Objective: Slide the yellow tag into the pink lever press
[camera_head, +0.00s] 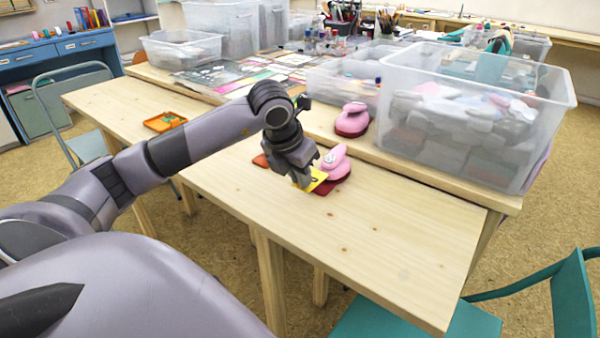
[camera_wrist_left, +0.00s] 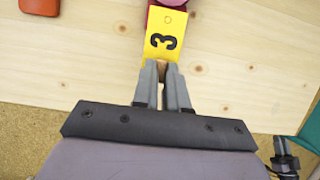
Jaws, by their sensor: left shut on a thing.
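The yellow tag (camera_wrist_left: 166,30) has a black 3 and a small round hole. My left gripper (camera_wrist_left: 162,68) is shut on the tag's near end in the left wrist view. In the head view, the left gripper (camera_head: 303,180) holds the tag (camera_head: 313,180) low at the front of the pink lever press (camera_head: 336,162). The press has a dark red base (camera_head: 325,187). The tag's far end meets the press at the top edge of the wrist view, and I cannot tell how far in it is. My right gripper is not in view.
A second pink press (camera_head: 353,119) stands farther back. An orange item (camera_head: 261,160) lies left of the gripper, and an orange tray (camera_head: 165,122) is farther left. A large clear bin (camera_head: 470,120) stands behind. The table's front right (camera_head: 400,240) is clear.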

